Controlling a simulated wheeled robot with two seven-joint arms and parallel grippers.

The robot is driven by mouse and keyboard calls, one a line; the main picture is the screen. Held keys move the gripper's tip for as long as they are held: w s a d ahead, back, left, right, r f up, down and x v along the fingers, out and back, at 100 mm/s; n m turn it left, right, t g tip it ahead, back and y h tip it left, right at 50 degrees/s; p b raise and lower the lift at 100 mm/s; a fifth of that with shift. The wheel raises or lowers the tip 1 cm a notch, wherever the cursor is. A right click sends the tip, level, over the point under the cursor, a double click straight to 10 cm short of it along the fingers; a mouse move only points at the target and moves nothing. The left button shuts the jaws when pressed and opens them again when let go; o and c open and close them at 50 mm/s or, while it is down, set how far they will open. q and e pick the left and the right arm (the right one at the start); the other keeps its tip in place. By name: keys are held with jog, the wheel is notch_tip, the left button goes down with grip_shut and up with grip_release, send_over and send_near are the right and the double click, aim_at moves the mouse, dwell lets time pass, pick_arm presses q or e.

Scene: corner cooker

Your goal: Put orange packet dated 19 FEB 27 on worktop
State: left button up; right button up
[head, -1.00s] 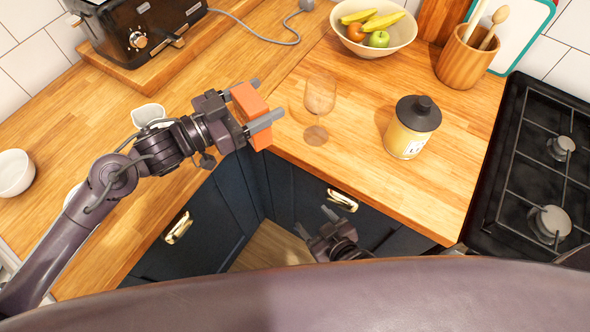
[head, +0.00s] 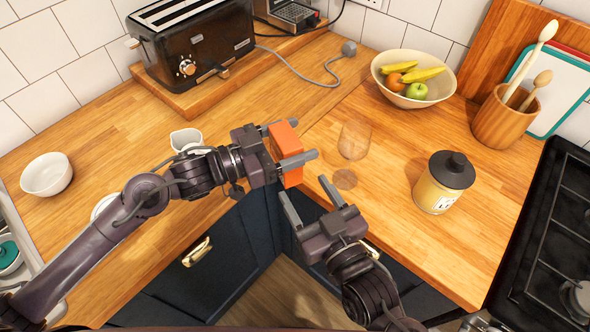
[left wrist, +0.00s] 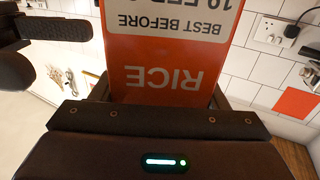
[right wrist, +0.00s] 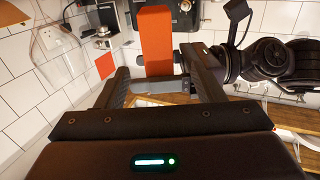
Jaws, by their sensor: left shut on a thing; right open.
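My left gripper (head: 288,143) is shut on an orange packet (head: 286,152) and holds it over the worktop corner (head: 320,130). In the left wrist view the packet (left wrist: 165,50) shows upside-down print reading RICE and BEST BEFORE; the date line starts with 19 FEB, its end cut off by the frame edge. My right gripper (head: 308,198) is open and empty, just below and to the right of the packet. In the right wrist view the packet (right wrist: 155,45) appears beyond and between the open fingers; I cannot tell whether they touch it.
A clear glass (head: 354,142) stands on the worktop just right of the packet. A yellow canister (head: 436,190), fruit bowl (head: 405,100), utensil pot (head: 503,122) and hob (head: 560,220) lie further right. A toaster (head: 195,50) is behind. Open wood lies between toaster and packet.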

aim_at(292, 172)
jog(key=x, duration=0.7)
jog(key=shift+w+a, duration=0.15)
jog(key=shift+w, duration=0.1)
jog(key=c, duration=1.2)
pick_arm(q)
jog(key=o, duration=1.2)
pick_arm(e)
jog(key=shift+c, duration=0.4)
pick_arm(q)
jog(key=shift+o, duration=0.2)
